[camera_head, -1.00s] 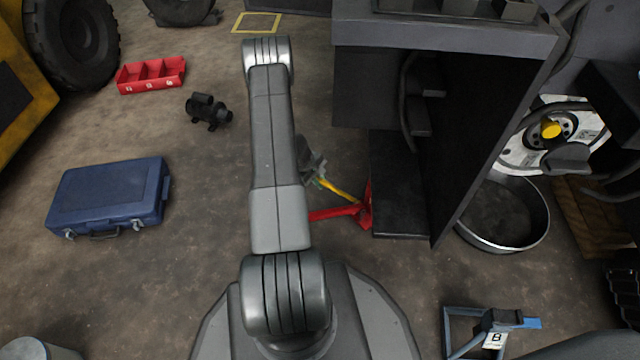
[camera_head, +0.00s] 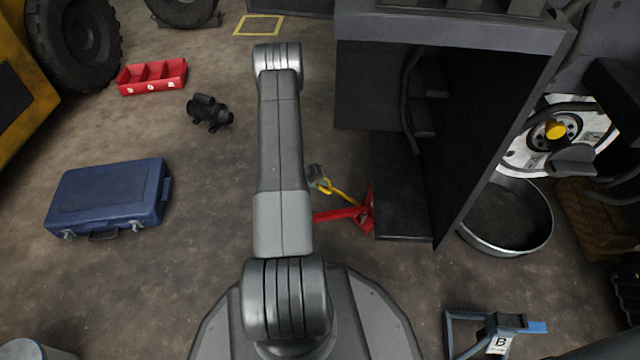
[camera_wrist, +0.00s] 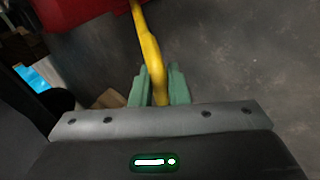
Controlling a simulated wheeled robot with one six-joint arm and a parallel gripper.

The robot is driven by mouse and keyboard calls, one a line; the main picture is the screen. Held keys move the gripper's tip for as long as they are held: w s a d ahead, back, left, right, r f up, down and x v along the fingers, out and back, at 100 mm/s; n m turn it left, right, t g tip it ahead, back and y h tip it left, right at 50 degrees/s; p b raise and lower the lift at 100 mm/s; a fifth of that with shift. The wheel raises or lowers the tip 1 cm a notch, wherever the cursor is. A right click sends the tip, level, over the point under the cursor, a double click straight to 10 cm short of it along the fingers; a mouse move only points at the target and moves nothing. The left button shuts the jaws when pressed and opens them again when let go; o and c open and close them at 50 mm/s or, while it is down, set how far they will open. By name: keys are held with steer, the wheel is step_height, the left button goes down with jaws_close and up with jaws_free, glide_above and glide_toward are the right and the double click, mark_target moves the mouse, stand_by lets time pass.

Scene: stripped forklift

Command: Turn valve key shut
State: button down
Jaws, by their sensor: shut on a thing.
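The valve key is a yellow bar, thin and bent. In the head view it (camera_head: 345,193) runs from my gripper (camera_head: 319,179) down and right to a red stand (camera_head: 358,213) beside the forklift's step. In the wrist view the yellow valve key (camera_wrist: 150,50) comes down from a red part (camera_wrist: 75,12) at the top. Its end lies between the two green fingers of my gripper (camera_wrist: 160,92), which is shut on it. In the head view my arm hides part of the gripper. The valve that the key turns cannot be made out.
The dark forklift frame (camera_head: 455,25) and its step (camera_head: 402,190) stand close right of the key. A blue case (camera_head: 110,190), a red bin (camera_head: 152,76) and a black pump-like part (camera_head: 208,111) lie on the left. The floor between is clear.

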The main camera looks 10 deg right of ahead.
steer(key=shift+a+f+m+t+h, duration=0.15)
steer(key=shift+m+t+h, duration=0.25)
steer(key=shift+m, duration=0.9)
steer(key=c, duration=1.4)
jaws_free()
steer(key=p+v, duration=0.4)
steer(key=v, duration=0.9)
steer(key=shift+a, duration=0.5)
